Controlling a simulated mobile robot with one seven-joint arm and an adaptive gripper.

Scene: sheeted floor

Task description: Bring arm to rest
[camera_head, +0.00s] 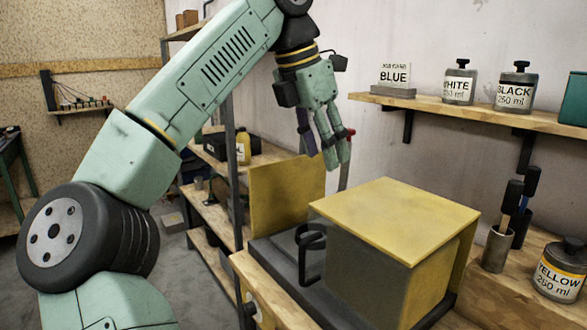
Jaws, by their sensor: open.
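My arm rises from the lower left, bends at the top and hangs down toward the middle. My gripper (328,150) points downward, open and empty, with its fingers apart. It hangs above and behind the yellow-topped box (395,220), in front of the wall and to the right of the shelf rack. It appears clear of the box, though the exact gap in depth is hard to tell. A small red piece shows beside its right fingertip; I cannot tell what it belongs to.
The box stands on a wooden bench, with a yellow panel (287,195) and a black handle (310,252) at its left. A wall shelf (460,108) holds labelled bottles. A yellow-labelled bottle (560,270) and a tool cup (496,250) stand at right. A shelf rack (229,150) stands behind.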

